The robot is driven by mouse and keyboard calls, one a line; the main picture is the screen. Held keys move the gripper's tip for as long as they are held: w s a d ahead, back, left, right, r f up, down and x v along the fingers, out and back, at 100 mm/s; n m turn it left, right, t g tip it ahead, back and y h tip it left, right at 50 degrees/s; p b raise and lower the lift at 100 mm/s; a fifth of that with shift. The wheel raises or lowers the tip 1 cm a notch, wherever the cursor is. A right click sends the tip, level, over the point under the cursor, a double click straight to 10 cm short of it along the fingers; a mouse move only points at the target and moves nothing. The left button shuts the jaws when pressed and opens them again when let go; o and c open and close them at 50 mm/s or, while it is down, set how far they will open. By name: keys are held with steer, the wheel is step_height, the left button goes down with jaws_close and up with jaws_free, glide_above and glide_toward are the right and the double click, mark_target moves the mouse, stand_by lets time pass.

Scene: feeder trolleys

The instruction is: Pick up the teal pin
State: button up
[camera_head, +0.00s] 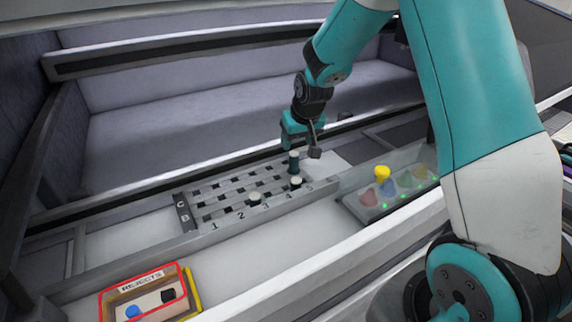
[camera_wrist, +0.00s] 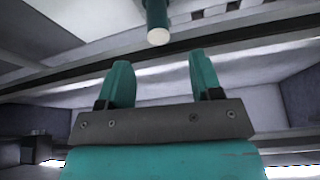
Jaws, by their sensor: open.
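The teal pin (camera_head: 294,164) has a pale top and stands upright in the slotted rack (camera_head: 222,205), towards its back right. In the wrist view the pin (camera_wrist: 157,15) shows at the top centre, its pale end facing the camera. My gripper (camera_head: 298,138) is just above the pin in the head view. In the wrist view my gripper (camera_wrist: 159,62) has its two teal fingers apart, with nothing between them. The pin lies beyond the fingertips, roughly centred between them.
Two dark pale-topped pins (camera_head: 255,199) (camera_head: 296,183) stand in the rack's front row. A grey tray (camera_head: 352,205) at right holds coloured pieces, including a yellow-topped one (camera_head: 382,173). A REJECTS box (camera_head: 118,289) stands front left with blue and black pieces. Trolley rails run alongside.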

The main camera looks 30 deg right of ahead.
mark_target(295, 154)
steer(key=x, duration=0.4)
steer(key=shift+p+x, duration=0.7)
steer(key=shift+x, duration=2.05)
steer(key=shift+s, duration=0.2)
steer(key=shift+c, duration=0.3)
steer(key=c, duration=1)
